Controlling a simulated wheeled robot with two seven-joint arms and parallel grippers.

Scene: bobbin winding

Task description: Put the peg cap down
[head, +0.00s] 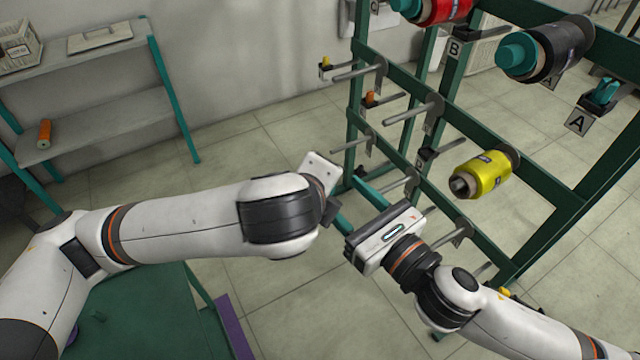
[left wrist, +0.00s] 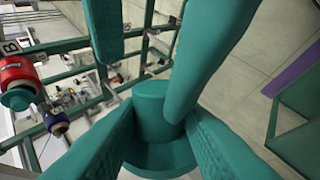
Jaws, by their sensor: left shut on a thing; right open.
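The teal peg cap (left wrist: 152,112), a short cylinder on a wide round flange, sits between the teal fingers of my left gripper (left wrist: 157,140) in the left wrist view. That gripper is shut on it. In the head view my left arm hides the cap and the left fingers. My right gripper (head: 348,190) is open, its two teal fingers pointing up and left towards the left hand. Its fingers also show in the left wrist view (left wrist: 205,60). One of them overlaps the cap there; I cannot tell whether they touch.
A green rack (head: 550,185) with grey pegs stands at the right. It carries a yellow spool (head: 485,174), a black spool (head: 560,52) and a red spool (head: 445,10). A shelf (head: 100,122) with an orange bobbin (head: 44,134) stands left. A green table (head: 140,310) is lower left.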

